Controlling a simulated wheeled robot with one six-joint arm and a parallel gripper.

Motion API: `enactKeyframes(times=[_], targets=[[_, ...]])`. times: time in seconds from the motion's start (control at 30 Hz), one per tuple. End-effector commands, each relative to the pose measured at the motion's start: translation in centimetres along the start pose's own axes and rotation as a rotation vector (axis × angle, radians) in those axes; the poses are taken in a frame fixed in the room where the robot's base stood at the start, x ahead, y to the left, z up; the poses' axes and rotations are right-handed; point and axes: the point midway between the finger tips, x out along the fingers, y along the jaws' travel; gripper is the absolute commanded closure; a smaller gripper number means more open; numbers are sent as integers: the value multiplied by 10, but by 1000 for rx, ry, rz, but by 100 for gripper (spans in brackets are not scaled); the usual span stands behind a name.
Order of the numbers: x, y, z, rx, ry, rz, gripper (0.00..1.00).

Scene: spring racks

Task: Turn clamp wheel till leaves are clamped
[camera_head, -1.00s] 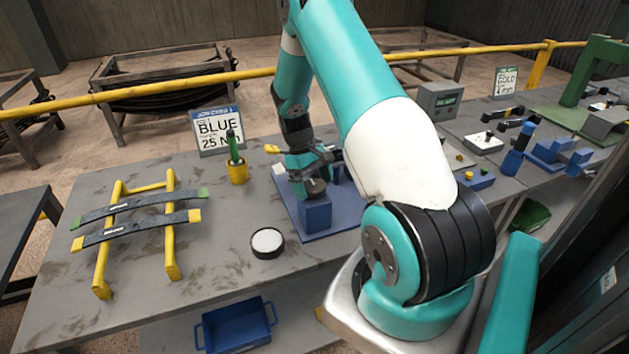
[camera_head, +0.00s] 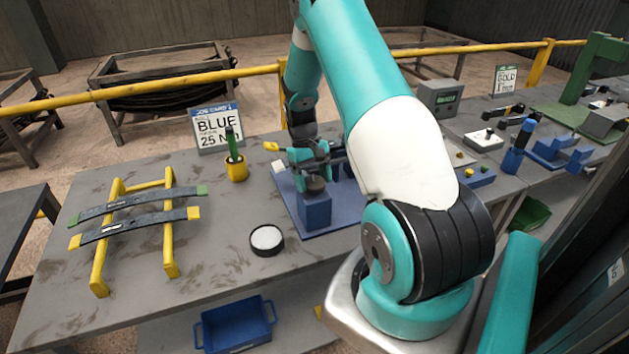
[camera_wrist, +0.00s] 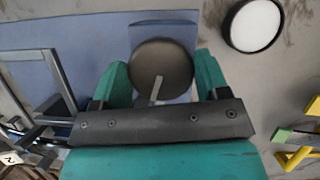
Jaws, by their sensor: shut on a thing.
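The clamp wheel (camera_wrist: 170,60) is a dark round knob with a pale bar mark, above the blue clamp block (camera_head: 315,212). In the head view the wheel (camera_head: 314,185) sits low under my gripper (camera_head: 312,176). My gripper (camera_wrist: 162,80) is shut on the wheel, with one teal finger on each side of it. The block stands on a blue base plate (camera_head: 340,222). Two dark leaves rest on a yellow rack (camera_head: 170,262): one has green ends (camera_head: 145,203), the other yellow ends (camera_head: 140,228). My arm hides part of the fixture, so I cannot tell whether leaves lie in it.
A black-rimmed round dish (camera_head: 267,240) with white contents stands left of the block. A yellow cup (camera_head: 237,170) holds a green tool. A sign (camera_head: 217,130) reads BLUE 25. A blue bin (camera_head: 237,326) sits below. The bench between rack and dish is clear.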

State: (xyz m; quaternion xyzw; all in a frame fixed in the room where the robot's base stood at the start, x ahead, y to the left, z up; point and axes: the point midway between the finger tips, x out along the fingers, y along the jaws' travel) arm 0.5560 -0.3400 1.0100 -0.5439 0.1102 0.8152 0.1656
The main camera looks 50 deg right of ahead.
Motion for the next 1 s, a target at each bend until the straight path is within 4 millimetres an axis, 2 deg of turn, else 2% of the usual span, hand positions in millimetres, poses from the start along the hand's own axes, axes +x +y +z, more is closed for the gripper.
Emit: enactKeyframes(times=[0.5, 1.0], targets=[[-2, 4, 0, 356, 6, -144, 55], [-2, 5, 0, 455, 8, -182, 55]])
